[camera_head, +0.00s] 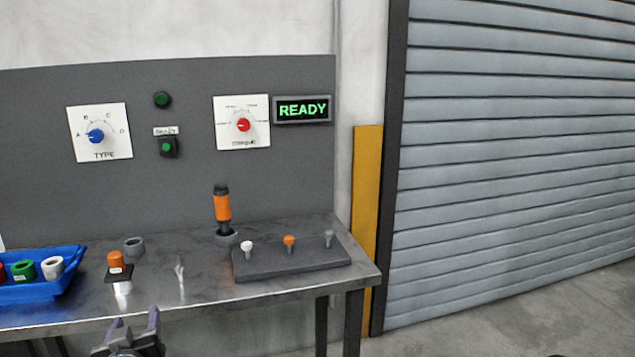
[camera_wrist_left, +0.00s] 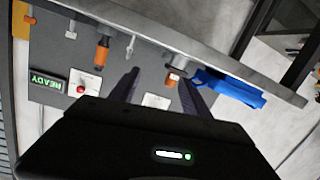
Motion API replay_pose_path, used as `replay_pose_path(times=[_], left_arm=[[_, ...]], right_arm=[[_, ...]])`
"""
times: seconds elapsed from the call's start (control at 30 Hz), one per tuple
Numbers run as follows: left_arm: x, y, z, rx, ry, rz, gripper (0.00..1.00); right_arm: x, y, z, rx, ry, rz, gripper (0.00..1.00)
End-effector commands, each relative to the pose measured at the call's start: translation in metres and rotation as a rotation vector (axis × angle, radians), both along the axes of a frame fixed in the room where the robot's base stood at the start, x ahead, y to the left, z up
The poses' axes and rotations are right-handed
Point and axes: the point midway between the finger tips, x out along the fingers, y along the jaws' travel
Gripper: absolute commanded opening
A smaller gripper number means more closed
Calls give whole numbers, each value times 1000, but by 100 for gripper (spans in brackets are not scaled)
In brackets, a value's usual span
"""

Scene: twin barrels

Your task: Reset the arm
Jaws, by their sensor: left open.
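My left gripper (camera_head: 133,335) is at the bottom of the head view, in front of the metal table's (camera_head: 190,285) front edge. Its two dark fingers are spread and nothing shows between them. In the left wrist view the fingers of my left gripper (camera_wrist_left: 160,88) point toward the bench and panel, apart from any object. My right gripper is in neither view.
Behind stands a panel (camera_head: 200,85) with dials and a READY display (camera_head: 302,109).

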Motion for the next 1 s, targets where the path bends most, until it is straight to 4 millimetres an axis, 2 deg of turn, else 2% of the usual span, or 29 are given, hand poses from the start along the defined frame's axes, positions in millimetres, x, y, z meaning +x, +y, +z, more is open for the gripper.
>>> replay_pose_path(times=[0.27, 0.37, 0.47, 0.5, 0.57, 0.6, 0.67, 0.7, 0.8, 0.9, 1.0], left_arm=[[7, -49, -80, -168, 191, -130, 55], [1, -77, -119, -243, 297, -189, 55], [-16, -117, -169, -335, 447, -260, 55], [-28, -136, -191, -375, 521, -293, 55], [-52, -167, -223, -431, 641, -341, 55], [-71, -186, -243, -465, 720, -371, 55], [-103, -213, -268, -506, 841, -416, 55], [-126, -230, -283, -527, 916, -445, 55], [-181, -263, -309, -556, 1081, -509, 55], [-225, -285, -323, -564, 1193, -556, 55], [-251, -297, -329, -567, 1257, -579, 55]], right_arm=[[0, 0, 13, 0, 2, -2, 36], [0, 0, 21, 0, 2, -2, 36], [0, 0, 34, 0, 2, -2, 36], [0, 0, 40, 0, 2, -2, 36], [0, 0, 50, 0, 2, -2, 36], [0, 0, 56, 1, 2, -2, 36], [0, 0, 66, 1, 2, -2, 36], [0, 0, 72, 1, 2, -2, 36], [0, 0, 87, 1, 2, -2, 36], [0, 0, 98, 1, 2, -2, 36], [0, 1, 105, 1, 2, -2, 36]])
